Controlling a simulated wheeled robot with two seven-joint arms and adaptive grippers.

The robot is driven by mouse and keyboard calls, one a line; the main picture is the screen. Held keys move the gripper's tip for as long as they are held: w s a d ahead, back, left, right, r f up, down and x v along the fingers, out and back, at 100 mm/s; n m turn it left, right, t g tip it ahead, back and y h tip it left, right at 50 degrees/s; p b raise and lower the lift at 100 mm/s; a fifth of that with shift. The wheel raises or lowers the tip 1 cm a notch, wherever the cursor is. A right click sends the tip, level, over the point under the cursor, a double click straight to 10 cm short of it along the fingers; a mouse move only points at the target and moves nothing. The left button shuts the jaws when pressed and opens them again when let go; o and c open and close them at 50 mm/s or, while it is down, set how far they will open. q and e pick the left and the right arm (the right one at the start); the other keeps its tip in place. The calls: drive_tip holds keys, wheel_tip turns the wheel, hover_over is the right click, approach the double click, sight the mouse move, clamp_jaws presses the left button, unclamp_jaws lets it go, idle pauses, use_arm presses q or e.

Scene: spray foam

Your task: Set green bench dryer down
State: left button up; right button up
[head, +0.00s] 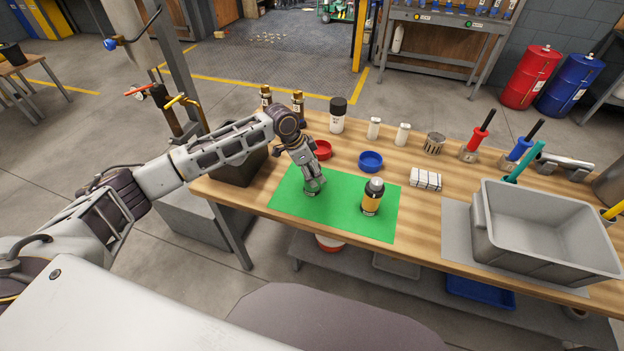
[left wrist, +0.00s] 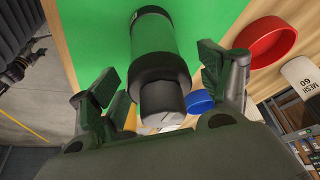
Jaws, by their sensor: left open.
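The green bench dryer is a dark green cylinder (left wrist: 153,48) with a black collar and a grey cap, in the middle of the left wrist view. It is on the green mat (head: 345,220) and seems to stand upright, its cap towards my palm. My left gripper (head: 313,188) is low over the left part of the mat. In the left wrist view its fingers (left wrist: 168,88) are spread wide on both sides of the dryer's top, with gaps showing. In the head view the fingers mostly hide the dryer. My right gripper is not in view.
A red lid (head: 322,150) and blue lid (head: 371,161) lie behind. Bottles stand farther back. A grey tub (head: 540,250) fills the right side. A dark bin (head: 240,167) is at the left.

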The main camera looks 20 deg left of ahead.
sight(316, 160)
use_arm(q)
drive_tip(key=shift+x, duration=1.55)
drive_tip(key=shift+c, duration=0.4)
drive_tip(key=c, duration=1.3)
drive_tip(key=shift+r, duration=0.15)
drive_tip(key=shift+r, duration=4.9)
